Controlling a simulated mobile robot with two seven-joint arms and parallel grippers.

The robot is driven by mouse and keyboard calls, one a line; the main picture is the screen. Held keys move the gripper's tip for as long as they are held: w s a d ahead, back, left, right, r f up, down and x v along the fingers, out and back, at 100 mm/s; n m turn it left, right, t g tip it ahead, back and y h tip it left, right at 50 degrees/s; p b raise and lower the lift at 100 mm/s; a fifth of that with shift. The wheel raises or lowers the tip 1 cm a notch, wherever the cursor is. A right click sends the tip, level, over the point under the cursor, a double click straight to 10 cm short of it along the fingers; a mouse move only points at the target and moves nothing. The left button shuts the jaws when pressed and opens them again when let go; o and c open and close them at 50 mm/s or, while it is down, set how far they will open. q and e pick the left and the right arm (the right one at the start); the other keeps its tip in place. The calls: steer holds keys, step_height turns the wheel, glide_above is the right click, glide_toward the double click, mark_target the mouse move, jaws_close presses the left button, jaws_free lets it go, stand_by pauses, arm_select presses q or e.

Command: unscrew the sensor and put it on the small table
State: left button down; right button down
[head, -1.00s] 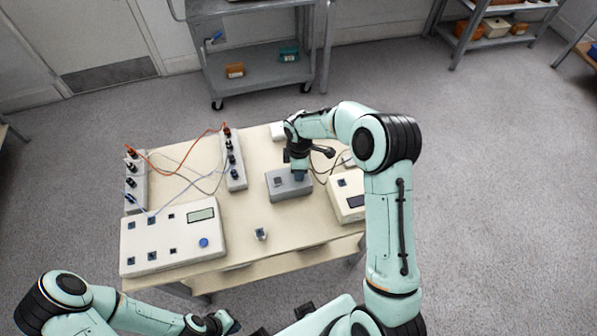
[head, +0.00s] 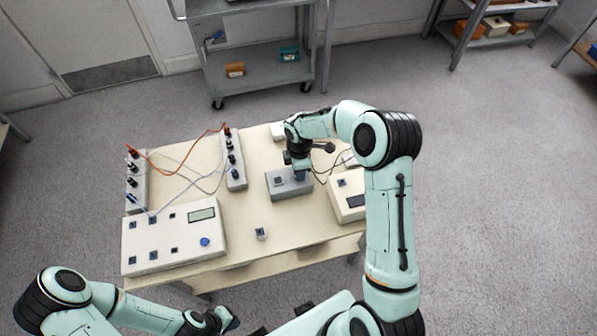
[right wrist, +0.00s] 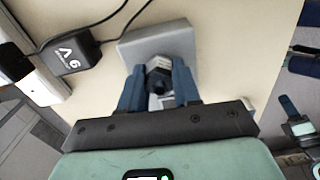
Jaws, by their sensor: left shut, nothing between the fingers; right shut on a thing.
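The sensor (right wrist: 158,74), a small dark hexagonal piece, sits at the grey block in the right wrist view. The grey block (head: 285,189) stands on the cream table (head: 240,258), towards its right side. My right gripper (right wrist: 157,82) is over this block, with its blue fingers shut on the sensor from both sides. In the head view the right gripper (head: 301,175) largely hides the sensor. I cannot tell whether the sensor is still threaded in. My left gripper (head: 226,320) is shut and empty, low in front of the table.
A white box with a display (head: 175,238) and two grey socket strips with cables fill the left side. A small metallic piece (head: 261,233) stands near the front edge. Another cream box (head: 347,200) is at the right. A grey cart (head: 255,75) stands behind.

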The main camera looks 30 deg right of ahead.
arm_select(q)
steer(key=shift+w+r+p, duration=0.4)
steer(key=shift+w+r, duration=0.05)
steer(key=shift+r, duration=0.1)
arm_select(e)
steer(key=shift+s+f+n, duration=0.15)
steer(key=shift+n, duration=0.45)
steer(key=shift+s+f+n, duration=0.1)
steer(key=shift+f+n, duration=0.05)
steer(key=shift+n, duration=0.45)
steer(key=c, duration=1)
jaws_free()
steer(key=shift+o, duration=1.4)
steer(key=shift+w+r, duration=0.1)
steer(key=shift+w, duration=0.05)
steer(key=shift+w, duration=0.1)
steer(key=shift+c, duration=0.3)
arm_select(q)
steer(key=shift+s+f+b, duration=0.8)
steer(key=shift+s+f, duration=0.05)
steer(key=shift+f, duration=0.2)
arm_select(e)
steer(key=shift+r+m, duration=0.1)
steer(key=shift+m, duration=2.6)
arm_select(q)
steer(key=shift+s+f, duration=0.25)
steer(key=shift+f, duration=0.1)
arm_select(e)
steer(key=shift+m, duration=1.2)
